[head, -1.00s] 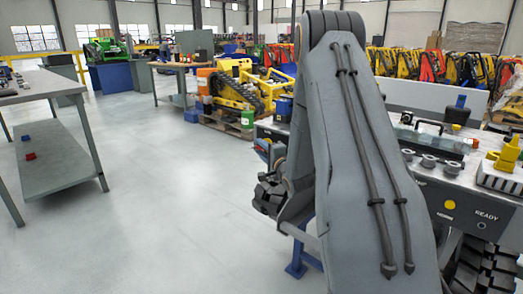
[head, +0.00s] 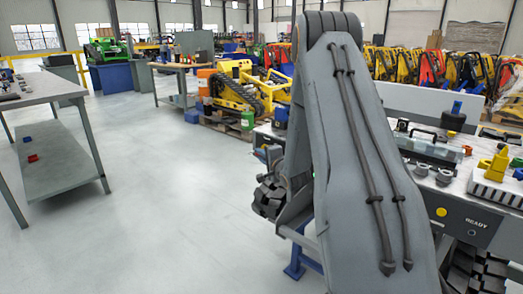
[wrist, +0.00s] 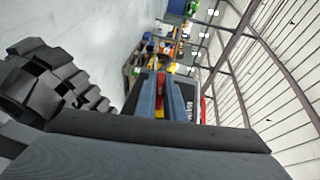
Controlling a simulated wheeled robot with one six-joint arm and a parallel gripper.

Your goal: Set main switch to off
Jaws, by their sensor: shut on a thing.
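The main switch shows in the wrist view as a red handle (wrist: 160,82) with yellow (wrist: 159,112) below it in the picture, on a dark panel with white lettering (wrist: 191,108) too small to read. My gripper (wrist: 160,77) has its two blue-grey fingers on either side of the red handle, closed on it. Which way the handle is turned, I cannot tell. In the head view my arm hides the gripper and the switch.
A carrier deck with a READY panel (head: 470,221), a yellow part (head: 495,166) and a blue-topped lever (head: 453,117) is right of my arm. A grey table (head: 40,88) stands left. The floor (head: 165,210) between is clear. A large black tread (wrist: 45,80) is close in the wrist view.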

